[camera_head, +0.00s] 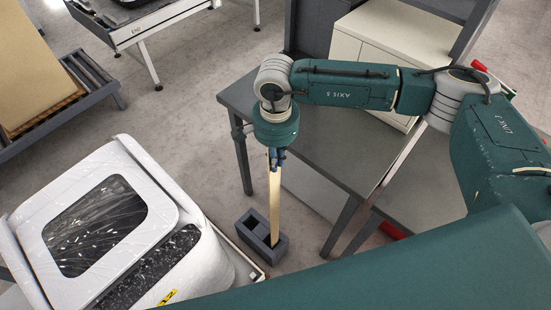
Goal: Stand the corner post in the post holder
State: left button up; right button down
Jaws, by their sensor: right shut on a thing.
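The corner post (275,198) is a long, pale tan strip. It hangs close to upright below my right gripper (276,157), which is shut on its top end. The post holder (278,255) is a dark grey-blue block with open compartments, low down below the gripper. The post's lower end overlaps the right-hand part of the holder in the picture. I cannot tell whether it is inside a compartment or still above it. My left gripper is not in view.
A grey table (340,160) stands behind and right of the post, with its legs near the holder. Grey floor (185,90) is clear between.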

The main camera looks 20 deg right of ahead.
aim_at(275, 180)
jog(key=shift+f+b, duration=4.75)
jog(key=shift+f, duration=0.55)
jog(key=c, duration=1.8)
grip_release()
jog(key=shift+o, duration=1.7)
jog(key=shift+r, duration=0.1)
notch_tip(275, 180, up, 7)
jog(key=p, duration=0.2)
jog(key=shift+p, duration=0.4)
